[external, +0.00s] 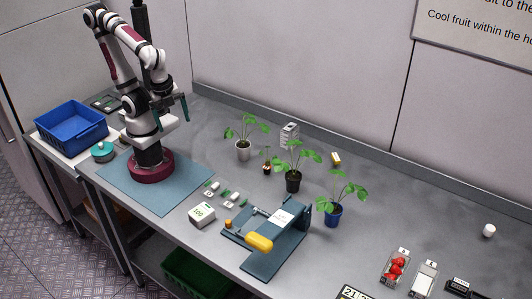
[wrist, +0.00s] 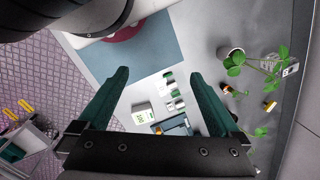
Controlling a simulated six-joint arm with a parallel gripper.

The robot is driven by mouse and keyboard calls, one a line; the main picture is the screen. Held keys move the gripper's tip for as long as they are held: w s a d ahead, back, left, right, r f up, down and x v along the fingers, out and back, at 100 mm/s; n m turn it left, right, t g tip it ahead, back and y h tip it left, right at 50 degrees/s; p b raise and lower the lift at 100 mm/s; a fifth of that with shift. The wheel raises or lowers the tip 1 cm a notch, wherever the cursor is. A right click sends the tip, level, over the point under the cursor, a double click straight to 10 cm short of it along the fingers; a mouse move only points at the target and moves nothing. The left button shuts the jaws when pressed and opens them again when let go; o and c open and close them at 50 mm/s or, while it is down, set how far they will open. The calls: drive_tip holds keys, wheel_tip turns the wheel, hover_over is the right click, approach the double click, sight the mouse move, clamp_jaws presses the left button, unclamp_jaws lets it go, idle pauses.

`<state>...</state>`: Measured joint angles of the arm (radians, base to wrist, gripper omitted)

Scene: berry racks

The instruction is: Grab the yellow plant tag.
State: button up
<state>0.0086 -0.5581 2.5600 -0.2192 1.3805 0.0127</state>
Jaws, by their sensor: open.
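I cannot clearly make out a yellow plant tag. A small yellow-and-white item (external: 336,158) lies near the wall behind the plants; its shape is too small to tell. A rounded yellow piece (external: 259,242) sits on the blue-grey bench device (external: 290,245). Potted plants stand in a white pot (external: 243,151), a black pot (external: 293,182) and a blue pot (external: 333,215). My gripper (external: 171,108) is raised above the bench, well left of the plants. In the wrist view its fingers (wrist: 159,74) are apart with nothing between them.
A blue mat (external: 190,188) lies beside my base. Small green-and-white pieces (external: 223,193) and a white box (external: 202,215) lie in front of the plants. A blue bin (external: 70,128) stands left. Red fruit in a tray (external: 396,266) is at right. Bare bench lies behind the blue pot.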

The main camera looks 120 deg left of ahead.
idle(0.4)
drive_tip(key=w+a+f+n+t+h, duration=0.1)
drive_tip(key=w+n+t, duration=0.1)
drive_tip(key=w, duration=0.6)
drive_tip(key=w+a+f+n+t, duration=0.1)
drive_tip(key=w+f+n, duration=0.1)
drive_tip(key=w, duration=0.6)
drive_tip(key=n+t+y, duration=0.5)
drive_tip(key=n+y, duration=0.2)
drive_tip(key=n, duration=0.4)
approach(337, 157)
drive_tip(key=x, duration=1)
drive_tip(key=shift+w+a+f, duration=0.1)
drive_tip(key=shift+w+f, duration=0.05)
drive_tip(key=shift+f, duration=0.1)
drive_tip(key=c, duration=1.4)
